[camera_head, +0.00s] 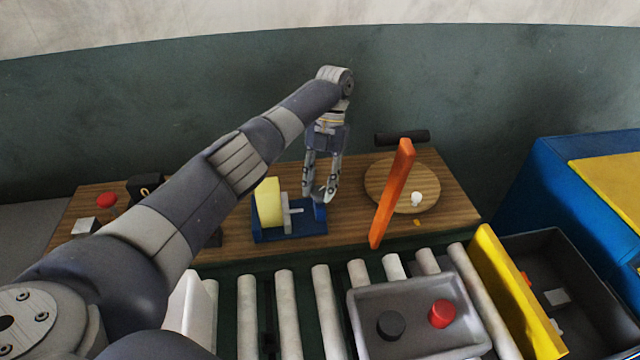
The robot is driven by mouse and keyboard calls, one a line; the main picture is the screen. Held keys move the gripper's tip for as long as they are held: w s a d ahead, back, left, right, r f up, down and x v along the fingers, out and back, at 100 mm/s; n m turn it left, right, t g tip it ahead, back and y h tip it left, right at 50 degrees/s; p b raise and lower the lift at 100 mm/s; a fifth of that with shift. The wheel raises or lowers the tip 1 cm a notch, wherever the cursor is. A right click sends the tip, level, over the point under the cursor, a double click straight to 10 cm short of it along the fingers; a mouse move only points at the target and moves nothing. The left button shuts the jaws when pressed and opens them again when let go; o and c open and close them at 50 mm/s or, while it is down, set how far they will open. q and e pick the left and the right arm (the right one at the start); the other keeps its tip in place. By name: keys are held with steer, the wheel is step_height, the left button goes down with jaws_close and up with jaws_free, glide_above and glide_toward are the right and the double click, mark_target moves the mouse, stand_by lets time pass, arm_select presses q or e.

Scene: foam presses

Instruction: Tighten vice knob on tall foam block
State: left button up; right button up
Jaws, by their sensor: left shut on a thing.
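A tall yellow foam block (269,203) stands upright in the blue vice (290,237) on the wooden table (343,240). A grey vice plate and screw (287,212) sit against the block's right side. My left gripper (322,197) points down at the right end of the vice, its fingers shut around the knob there. The knob itself is mostly hidden by the fingers. My right gripper is not in view.
An orange upright bar (391,195) stands by a round wooden board (428,186) on the right. A roller conveyor (322,300) in front carries a grey tray (366,342) with a black and a red knob. A red button (107,200) is at the left.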

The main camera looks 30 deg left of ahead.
mark_target(321, 189)
arm_select(q)
steer(key=shift+r, duration=0.1)
steer(key=o, duration=1)
steer(key=shift+o, duration=0.2)
step_height(321, 189, up, 10)
stand_by(0.5)
